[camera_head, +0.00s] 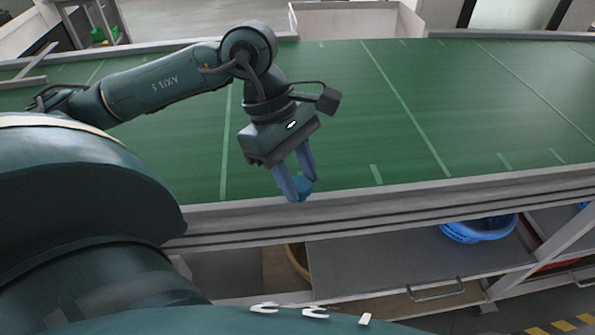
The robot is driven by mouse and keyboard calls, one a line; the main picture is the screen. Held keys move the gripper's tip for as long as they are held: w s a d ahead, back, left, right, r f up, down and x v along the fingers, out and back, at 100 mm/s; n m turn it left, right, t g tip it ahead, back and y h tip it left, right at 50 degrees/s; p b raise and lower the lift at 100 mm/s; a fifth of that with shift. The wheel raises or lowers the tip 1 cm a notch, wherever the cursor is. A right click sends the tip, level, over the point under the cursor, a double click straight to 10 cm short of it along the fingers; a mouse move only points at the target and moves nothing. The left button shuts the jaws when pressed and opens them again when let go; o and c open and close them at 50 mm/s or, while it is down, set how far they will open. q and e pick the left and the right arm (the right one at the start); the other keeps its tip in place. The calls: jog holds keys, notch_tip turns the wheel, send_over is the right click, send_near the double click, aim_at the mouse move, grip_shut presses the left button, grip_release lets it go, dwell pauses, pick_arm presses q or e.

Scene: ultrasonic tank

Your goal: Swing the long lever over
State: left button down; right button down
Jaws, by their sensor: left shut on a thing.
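My left gripper (300,187) reaches in over the near edge of the green table and points down. Its two blue-grey fingers are shut on a small blue rounded thing (304,188), which the fingers partly cover. I cannot tell whether this blue thing is part of a lever. No long lever can be clearly made out in this view. My right gripper is not in view.
The long green surface (430,110) with pale lines is mostly clear, with a grey rail (420,199) along its near edge. Below are a grey shelf (385,262) and a blue basket (478,229). A pale box (345,20) stands behind.

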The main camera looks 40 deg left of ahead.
pick_arm(q)
jog(key=shift+s+d, duration=0.15)
jog(key=shift+s, duration=0.1)
jog(key=c, duration=1.1)
grip_release()
jog(key=shift+d, duration=0.1)
jog(key=shift+c, duration=0.2)
jog(key=shift+o, duration=0.7)
jog(key=v, duration=1.3)
jog(key=shift+w, duration=0.1)
